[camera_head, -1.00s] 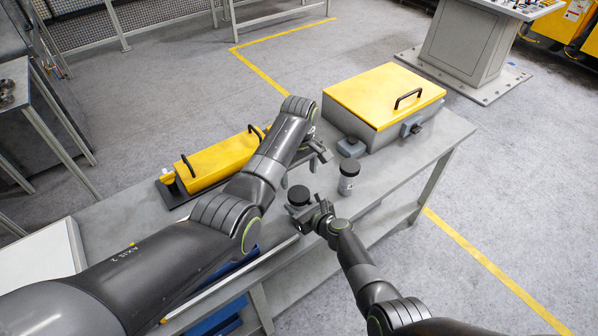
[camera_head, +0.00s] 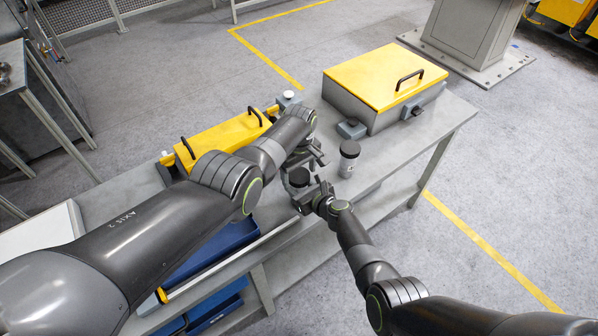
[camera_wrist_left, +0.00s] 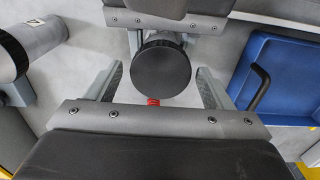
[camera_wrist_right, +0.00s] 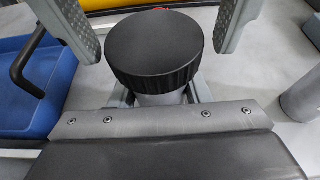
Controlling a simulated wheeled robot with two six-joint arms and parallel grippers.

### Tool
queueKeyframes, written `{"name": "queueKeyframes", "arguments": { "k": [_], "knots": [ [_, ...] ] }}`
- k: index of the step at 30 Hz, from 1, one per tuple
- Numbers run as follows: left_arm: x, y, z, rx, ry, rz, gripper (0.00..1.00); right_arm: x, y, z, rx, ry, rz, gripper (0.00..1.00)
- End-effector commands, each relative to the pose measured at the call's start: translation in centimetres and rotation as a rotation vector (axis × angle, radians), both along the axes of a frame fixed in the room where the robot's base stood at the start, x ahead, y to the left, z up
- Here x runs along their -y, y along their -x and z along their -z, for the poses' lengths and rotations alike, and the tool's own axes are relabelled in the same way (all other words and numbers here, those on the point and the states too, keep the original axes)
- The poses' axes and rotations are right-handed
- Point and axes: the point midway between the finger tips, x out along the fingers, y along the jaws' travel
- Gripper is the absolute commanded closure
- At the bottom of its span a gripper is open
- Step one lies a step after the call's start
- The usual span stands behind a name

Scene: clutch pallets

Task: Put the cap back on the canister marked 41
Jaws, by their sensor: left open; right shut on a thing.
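A black ribbed cap (camera_wrist_right: 153,50) sits on top of a grey canister (camera_wrist_right: 160,98) in the right wrist view; I cannot tell how firmly it is seated. In the head view the cap (camera_head: 298,177) is at the bench's front edge. My right gripper (camera_head: 308,193) is shut on this canister below the cap. My left gripper (camera_head: 312,158) is open just above, and its fingers stand apart on either side of the cap (camera_wrist_left: 161,67) without touching it. A second canister (camera_head: 348,160) with a black top stands on the bench to the right.
A grey box with a yellow lid (camera_head: 385,85) stands at the bench's right end. A yellow case (camera_head: 222,138) with black handles lies behind my left arm. A small red thing (camera_wrist_left: 153,101) shows by the cap.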

Motion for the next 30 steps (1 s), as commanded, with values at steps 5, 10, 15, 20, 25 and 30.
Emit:
{"name": "queueKeyframes", "arguments": {
  "k": [5, 10, 15, 20, 25, 30],
  "knots": [
    [-0.07, 0.05, 0.29, 0.000, 0.000, -0.001, 0.25, -0.02, -0.04, -0.07, 0.001, -0.001, 0.000, 1.00],
    [-0.06, 0.05, 0.33, 0.000, 0.000, -0.001, 0.25, -0.02, -0.04, -0.07, 0.001, -0.001, 0.000, 1.00],
    [-0.06, 0.05, 0.32, 0.000, 0.000, -0.001, 0.32, -0.02, -0.04, -0.07, 0.001, -0.001, 0.000, 1.00],
    [-0.05, 0.06, 0.31, 0.000, 0.000, -0.001, 0.53, -0.02, -0.04, -0.07, 0.001, -0.001, 0.000, 1.00],
    [-0.05, 0.06, 0.31, -0.001, -0.001, -0.001, 0.70, -0.01, -0.03, -0.06, 0.001, -0.001, 0.000, 1.00],
    [-0.05, 0.07, 0.32, -0.002, 0.000, 0.073, 0.71, -0.01, -0.03, -0.06, 0.001, -0.001, 0.000, 1.00]
  ]
}}
